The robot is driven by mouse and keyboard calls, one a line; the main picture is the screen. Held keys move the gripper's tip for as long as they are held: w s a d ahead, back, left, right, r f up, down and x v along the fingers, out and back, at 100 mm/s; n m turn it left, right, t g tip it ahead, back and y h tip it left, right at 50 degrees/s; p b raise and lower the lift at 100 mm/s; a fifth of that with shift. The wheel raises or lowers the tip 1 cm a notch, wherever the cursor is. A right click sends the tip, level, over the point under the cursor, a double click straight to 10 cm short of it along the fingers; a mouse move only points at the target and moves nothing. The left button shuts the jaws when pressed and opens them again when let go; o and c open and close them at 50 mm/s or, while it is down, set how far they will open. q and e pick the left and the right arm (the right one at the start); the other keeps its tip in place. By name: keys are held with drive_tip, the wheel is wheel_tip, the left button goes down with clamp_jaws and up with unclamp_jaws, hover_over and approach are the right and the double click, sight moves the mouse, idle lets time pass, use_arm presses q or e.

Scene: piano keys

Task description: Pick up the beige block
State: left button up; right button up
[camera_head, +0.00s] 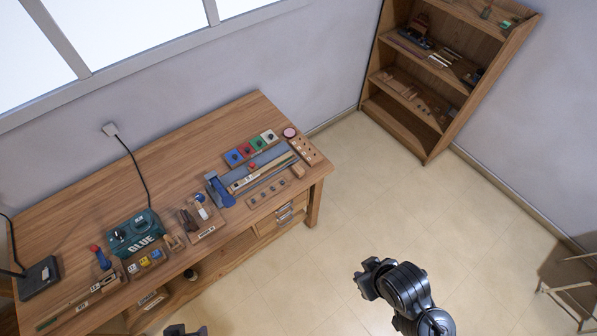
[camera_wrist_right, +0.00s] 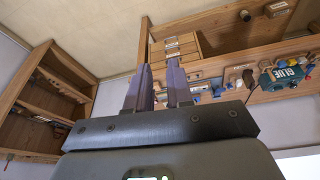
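I cannot single out the beige block with certainty. One small tan piece (camera_head: 298,170) lies by the right end of the workbench (camera_head: 75,205), and another tan wooden piece (camera_head: 174,243) is beside the teal glue box (camera_head: 136,233). My right gripper (camera_wrist_right: 158,80) shows in the right wrist view with its two fingers apart and nothing between them. It is over the floor, away from the bench. My left gripper (camera_head: 185,330) is only partly in view at the bottom edge of the head view, in front of the bench.
A wooden shelf unit (camera_head: 432,150) stands at the back right. The bench top holds coloured squares (camera_head: 250,150), a blue tool (camera_head: 219,190), several small trays and a black cabled device (camera_head: 38,277). A chair (camera_head: 570,285) is at the far right. The floor between is clear.

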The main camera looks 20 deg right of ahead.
drive_tip(key=o, duration=1.3)
drive_tip(key=shift+w, duration=0.1)
